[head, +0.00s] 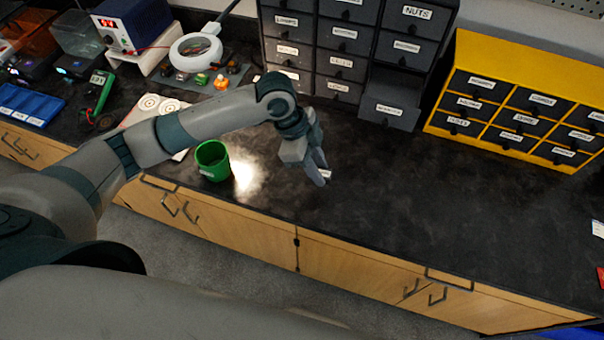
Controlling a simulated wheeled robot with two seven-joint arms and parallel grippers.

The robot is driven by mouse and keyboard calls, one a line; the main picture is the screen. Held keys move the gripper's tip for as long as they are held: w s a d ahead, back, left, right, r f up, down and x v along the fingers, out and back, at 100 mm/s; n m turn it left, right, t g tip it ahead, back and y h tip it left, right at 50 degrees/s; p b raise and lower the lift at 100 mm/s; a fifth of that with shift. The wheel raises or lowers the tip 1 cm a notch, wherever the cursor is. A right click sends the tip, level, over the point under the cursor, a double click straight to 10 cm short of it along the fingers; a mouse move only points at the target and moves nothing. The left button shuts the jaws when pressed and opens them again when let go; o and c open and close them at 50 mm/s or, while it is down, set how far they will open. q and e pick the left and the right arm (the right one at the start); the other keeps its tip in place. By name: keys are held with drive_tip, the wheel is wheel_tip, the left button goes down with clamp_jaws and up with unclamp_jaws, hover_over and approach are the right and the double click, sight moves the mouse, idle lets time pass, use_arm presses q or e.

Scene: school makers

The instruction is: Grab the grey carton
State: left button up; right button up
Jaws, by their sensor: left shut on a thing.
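My left gripper (320,176) reaches over the black worktop, right of the green cup, with its fingers pointing down. It is shut on a small pale grey-white thing (327,174), of which only a little shows beside the fingertips. This appears to be the grey carton, mostly hidden by the fingers. I cannot tell whether it touches the worktop. My right gripper is not in view.
Dark drawer cabinets (340,63), one drawer (388,111) pulled out, and a yellow drawer unit (446,79) stand behind. The worktop (440,205) is clear to the right.

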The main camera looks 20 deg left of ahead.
use_arm(q)
drive_tip(key=d+r+b, duration=0.1)
drive_tip(key=d+r, duration=0.3)
drive_tip(key=d, duration=0.2)
drive_tip(key=shift+d, duration=0.35)
drive_tip(key=shift+w+a, duration=0.1)
drive_tip(key=shift+w, duration=0.05)
